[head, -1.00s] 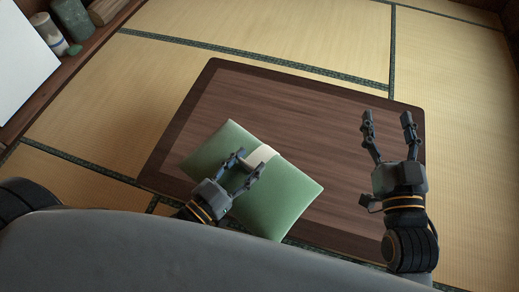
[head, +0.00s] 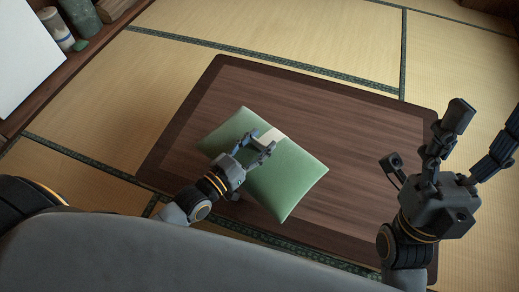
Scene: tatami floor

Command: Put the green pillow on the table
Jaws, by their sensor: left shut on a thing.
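The green pillow (head: 287,176) has a pale band (head: 272,137) across it. In the head view it is over the left part of the low dark wooden table (head: 345,135). I cannot tell whether it rests on the top or hangs just above it. My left gripper (head: 261,147) is shut on the pillow near the pale band, and its fingers cover part of it. My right gripper (head: 480,145) is open and empty, raised at the right, in front of the table's right edge.
Tatami floor (head: 270,30) with dark green borders surrounds the table. A wooden shelf (head: 90,45) with several jars stands at the upper left, beside a white panel (head: 25,55). The table's middle and far side are clear.

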